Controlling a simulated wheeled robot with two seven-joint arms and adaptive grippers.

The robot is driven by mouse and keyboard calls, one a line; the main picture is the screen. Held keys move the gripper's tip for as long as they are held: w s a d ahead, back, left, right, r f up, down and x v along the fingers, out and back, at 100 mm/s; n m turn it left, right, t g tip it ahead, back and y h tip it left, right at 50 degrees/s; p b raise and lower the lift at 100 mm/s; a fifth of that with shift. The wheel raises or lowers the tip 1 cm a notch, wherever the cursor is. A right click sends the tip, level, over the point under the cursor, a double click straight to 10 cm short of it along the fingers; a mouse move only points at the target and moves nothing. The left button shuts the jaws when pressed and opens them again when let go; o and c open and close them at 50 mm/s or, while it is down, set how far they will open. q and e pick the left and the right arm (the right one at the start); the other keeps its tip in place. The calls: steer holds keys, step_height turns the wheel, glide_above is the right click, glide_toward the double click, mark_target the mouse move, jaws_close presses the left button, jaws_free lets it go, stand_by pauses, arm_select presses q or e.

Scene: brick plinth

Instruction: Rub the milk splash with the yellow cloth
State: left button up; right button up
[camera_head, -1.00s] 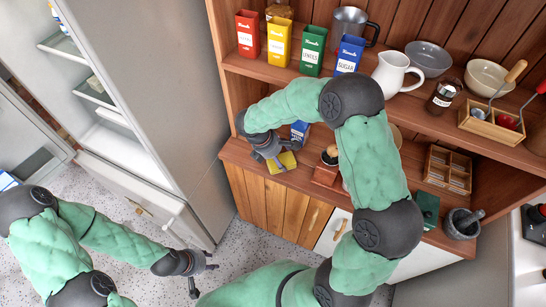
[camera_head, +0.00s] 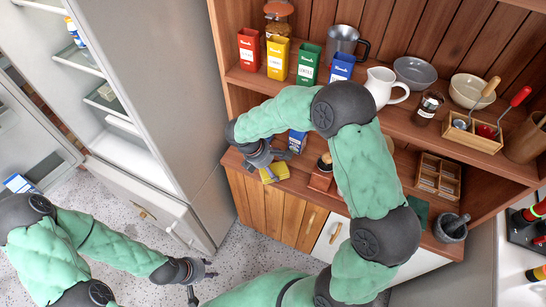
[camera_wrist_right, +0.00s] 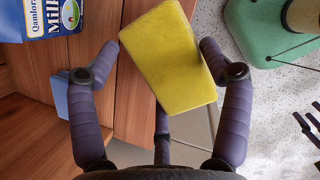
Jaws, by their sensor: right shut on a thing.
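The yellow cloth (camera_head: 274,173), a flat block-like piece, is held by my right gripper (camera_head: 270,157) at the front edge of the wooden counter (camera_head: 239,163). I see no milk splash. My left gripper (camera_head: 201,283) is empty above the floor, its fingers apart.
A shelf above the counter holds red, yellow, green and blue boxes (camera_head: 306,65), a white jug (camera_head: 384,87) and bowls. A grinder (camera_head: 322,170), a wooden organiser (camera_head: 438,177) and a mortar (camera_head: 452,227) stand on the counter. An open fridge (camera_head: 110,120) is at left.

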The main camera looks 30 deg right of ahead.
steer(key=shift+r+p, duration=1.1)
steer(key=shift+r, duration=0.5)
